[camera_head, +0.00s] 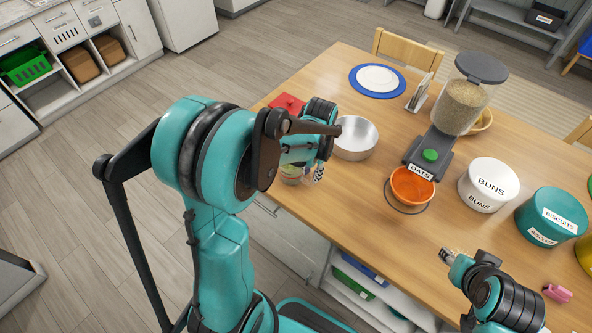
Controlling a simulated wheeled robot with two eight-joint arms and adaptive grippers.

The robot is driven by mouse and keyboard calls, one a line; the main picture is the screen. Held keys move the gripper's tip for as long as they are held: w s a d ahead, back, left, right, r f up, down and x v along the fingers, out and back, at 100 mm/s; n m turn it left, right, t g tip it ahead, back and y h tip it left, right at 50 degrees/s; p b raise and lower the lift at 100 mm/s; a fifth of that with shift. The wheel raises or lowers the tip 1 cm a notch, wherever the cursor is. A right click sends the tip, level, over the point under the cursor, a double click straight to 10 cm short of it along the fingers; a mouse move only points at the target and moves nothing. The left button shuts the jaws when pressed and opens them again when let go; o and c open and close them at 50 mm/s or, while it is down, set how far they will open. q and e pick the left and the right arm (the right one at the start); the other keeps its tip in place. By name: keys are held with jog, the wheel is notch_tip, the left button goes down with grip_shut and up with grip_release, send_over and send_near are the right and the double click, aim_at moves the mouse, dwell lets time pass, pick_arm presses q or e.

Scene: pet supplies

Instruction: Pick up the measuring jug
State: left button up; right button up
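My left gripper (303,172) points down at the table's near left edge. Its fingers are mostly hidden by its own wrist, so I cannot tell whether they are open or shut. Close under it, a small clear container with green and red on it (290,178) partly shows. It may be the measuring jug, but I cannot tell, nor whether the gripper touches it. A patterned dark and white thing (317,173) shows just beside it. My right gripper (449,256) is at the table's front edge, away from these; its fingers are too small to read.
A steel bowl (357,139) and a red thing (287,103) are close to the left gripper. An oats dispenser (431,157) stands over an orange bowl (412,186). The buns tin (489,185) and biscuits tin (551,216) stand at right.

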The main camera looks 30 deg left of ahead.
pick_arm(q)
jog(key=f, duration=0.2)
jog(key=w+f+b, duration=0.1)
jog(key=f, duration=0.2)
jog(key=shift+f+b, duration=0.3)
jog(key=shift+f, duration=0.2)
grip_shut()
